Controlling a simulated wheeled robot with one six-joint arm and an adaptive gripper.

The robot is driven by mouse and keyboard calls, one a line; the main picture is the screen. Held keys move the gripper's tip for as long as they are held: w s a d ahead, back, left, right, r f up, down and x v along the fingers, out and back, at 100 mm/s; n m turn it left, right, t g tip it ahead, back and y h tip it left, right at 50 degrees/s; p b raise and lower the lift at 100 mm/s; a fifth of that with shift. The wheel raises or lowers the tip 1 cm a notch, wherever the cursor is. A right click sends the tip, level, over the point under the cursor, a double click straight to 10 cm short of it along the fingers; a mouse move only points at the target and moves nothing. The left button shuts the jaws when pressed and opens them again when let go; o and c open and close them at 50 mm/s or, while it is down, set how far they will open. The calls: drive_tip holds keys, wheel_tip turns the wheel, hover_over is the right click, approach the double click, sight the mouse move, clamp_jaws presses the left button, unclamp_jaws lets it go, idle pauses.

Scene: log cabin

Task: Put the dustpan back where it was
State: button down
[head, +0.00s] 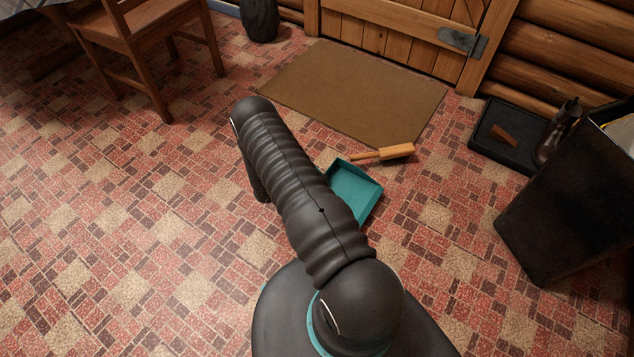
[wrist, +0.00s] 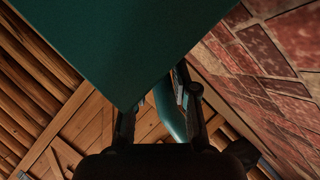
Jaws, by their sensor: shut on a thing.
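The teal dustpan (head: 357,190) shows in the head view just right of my arm, which covers part of it. In the wrist view its broad teal underside or side (wrist: 130,45) fills the top, and its handle (wrist: 171,112) runs between my fingers. My gripper (wrist: 160,106) is shut on that handle. My arm hides the gripper in the head view. I cannot tell whether the dustpan touches the floor. A brush with a wooden handle (head: 392,152) appears beside the dustpan's far edge, near the mat; its bristles are not clear.
A brown doormat (head: 350,90) lies before the wooden door (head: 400,35). A black tray (head: 487,138) with a dark boot (head: 560,130) and a dark bin (head: 555,215) stand at the right. A wooden chair (head: 135,40) is at the upper left. The tiled floor at left is clear.

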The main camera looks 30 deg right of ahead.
drive_tip(key=shift+w+f, duration=0.15)
drive_tip(key=shift+w, duration=0.05)
drive_tip(key=shift+f, duration=0.25)
drive_tip(key=f, duration=0.1)
drive_tip(key=f+b, duration=0.2)
drive_tip(key=shift+s+d+f, duration=0.1)
drive_tip(key=shift+d+f, duration=0.15)
drive_tip(key=shift+d, duration=0.05)
drive_tip(key=c, duration=0.9)
unclamp_jaws()
drive_tip(key=shift+a+r, duration=0.1)
